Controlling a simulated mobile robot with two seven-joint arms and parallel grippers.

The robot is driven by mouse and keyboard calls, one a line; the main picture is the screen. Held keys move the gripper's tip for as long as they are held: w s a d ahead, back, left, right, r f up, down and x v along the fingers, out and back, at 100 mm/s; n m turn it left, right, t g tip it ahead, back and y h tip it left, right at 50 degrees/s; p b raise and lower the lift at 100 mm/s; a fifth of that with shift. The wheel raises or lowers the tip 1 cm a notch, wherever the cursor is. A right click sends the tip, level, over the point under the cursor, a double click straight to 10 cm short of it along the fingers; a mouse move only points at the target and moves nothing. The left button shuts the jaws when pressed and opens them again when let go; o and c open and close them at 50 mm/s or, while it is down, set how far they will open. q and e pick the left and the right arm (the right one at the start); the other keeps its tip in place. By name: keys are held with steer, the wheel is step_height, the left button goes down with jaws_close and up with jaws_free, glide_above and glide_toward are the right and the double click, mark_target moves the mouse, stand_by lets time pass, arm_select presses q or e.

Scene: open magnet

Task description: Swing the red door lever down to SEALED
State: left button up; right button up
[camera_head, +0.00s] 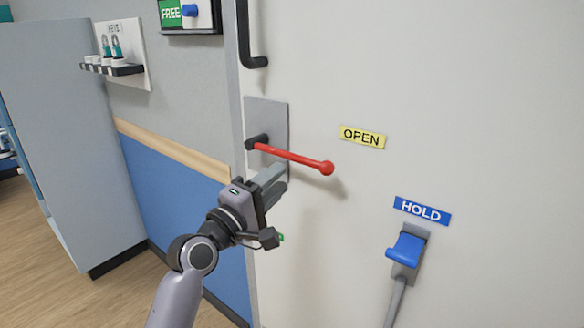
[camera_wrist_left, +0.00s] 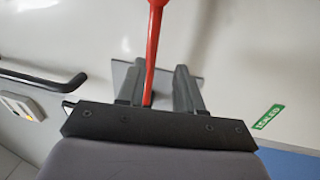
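The red door lever (camera_head: 292,156) runs from a black pivot on a grey plate to a round red knob, pointing right and slightly down in the head view, near the yellow OPEN label (camera_head: 362,137). My left gripper (camera_head: 275,179) is just below the lever, near its pivot end. In the left wrist view the two fingers (camera_wrist_left: 158,85) are apart, and the lever (camera_wrist_left: 152,50) shows between them, close to the left finger. I cannot tell whether they touch. A green SEALED label (camera_wrist_left: 268,117) shows in the left wrist view. My right gripper is out of view.
A blue HOLD label (camera_head: 422,211) and a blue handle (camera_head: 406,248) are on the door to the right. A black door handle (camera_head: 248,40) is above the lever. A blue wall panel (camera_head: 190,215) lies left of the door.

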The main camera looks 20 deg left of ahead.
mark_target(294, 160)
arm_select(q)
steer(key=shift+r+x, duration=0.2)
steer(key=shift+x, duration=1)
steer(key=shift+r+x, duration=0.2)
steer(key=shift+x, duration=1)
steer(key=shift+r+x, duration=0.15)
steer(key=shift+x, duration=1.1)
steer(key=shift+s, duration=0.1)
jaws_close()
